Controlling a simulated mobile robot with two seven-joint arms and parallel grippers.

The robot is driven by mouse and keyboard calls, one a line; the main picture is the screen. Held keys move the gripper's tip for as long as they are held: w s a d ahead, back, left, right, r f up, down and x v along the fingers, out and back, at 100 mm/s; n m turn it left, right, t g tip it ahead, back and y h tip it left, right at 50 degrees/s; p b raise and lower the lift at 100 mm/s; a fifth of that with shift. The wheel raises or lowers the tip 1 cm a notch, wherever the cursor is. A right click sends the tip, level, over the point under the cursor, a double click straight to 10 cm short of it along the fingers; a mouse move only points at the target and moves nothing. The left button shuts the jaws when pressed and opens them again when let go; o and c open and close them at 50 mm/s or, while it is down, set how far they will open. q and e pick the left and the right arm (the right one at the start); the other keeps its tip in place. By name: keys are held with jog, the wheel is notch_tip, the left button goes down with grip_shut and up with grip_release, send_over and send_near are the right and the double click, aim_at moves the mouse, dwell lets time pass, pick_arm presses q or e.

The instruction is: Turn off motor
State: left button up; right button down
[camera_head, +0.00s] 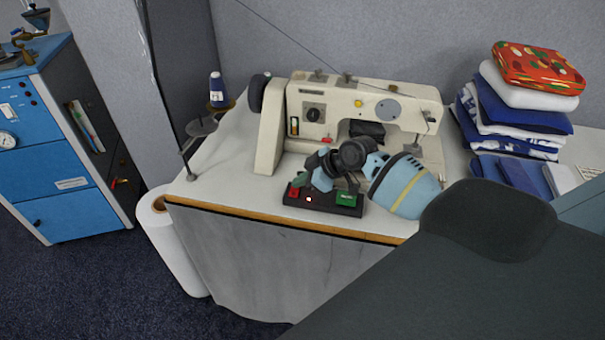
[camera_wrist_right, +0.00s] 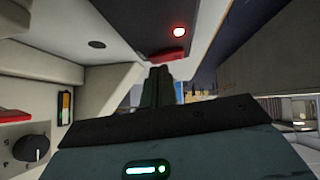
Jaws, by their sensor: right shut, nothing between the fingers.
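The motor switch box (camera_head: 322,210) is a black box at the front edge of the sewing table. It has a red button (camera_head: 294,193) on its left, a green button (camera_head: 346,199) on its right and a small lit red lamp (camera_head: 308,199). My right gripper (camera_head: 299,180) is just above the red-button end, its fingers shut and empty. In the right wrist view, the shut fingertips (camera_wrist_right: 159,70) overlap the lower edge of the red button (camera_wrist_right: 168,54); I cannot tell whether they press it. The lamp glows red there (camera_wrist_right: 180,32). My left gripper is not in view.
A cream sewing machine (camera_head: 350,105) stands right behind the box. A thread spool (camera_head: 216,90) stands at left, and folded cloth (camera_head: 515,115) is stacked at right. The tabletop (camera_head: 225,172) left of the box is clear. A blue cabinet (camera_head: 60,140) stands far left.

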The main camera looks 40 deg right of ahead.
jog(key=shift+f, duration=0.1)
jog(key=shift+w+d+f+b, duration=0.1)
jog(key=shift+f+b, duration=0.1)
jog(key=shift+f, duration=0.2)
jog(key=shift+w+d+f+b, duration=0.1)
jog(key=shift+f+b, duration=0.1)
jog(key=shift+f, duration=0.15)
jog(key=shift+s+a+r, duration=0.1)
jog(key=shift+s+r, duration=0.1)
jog(key=shift+r, duration=0.05)
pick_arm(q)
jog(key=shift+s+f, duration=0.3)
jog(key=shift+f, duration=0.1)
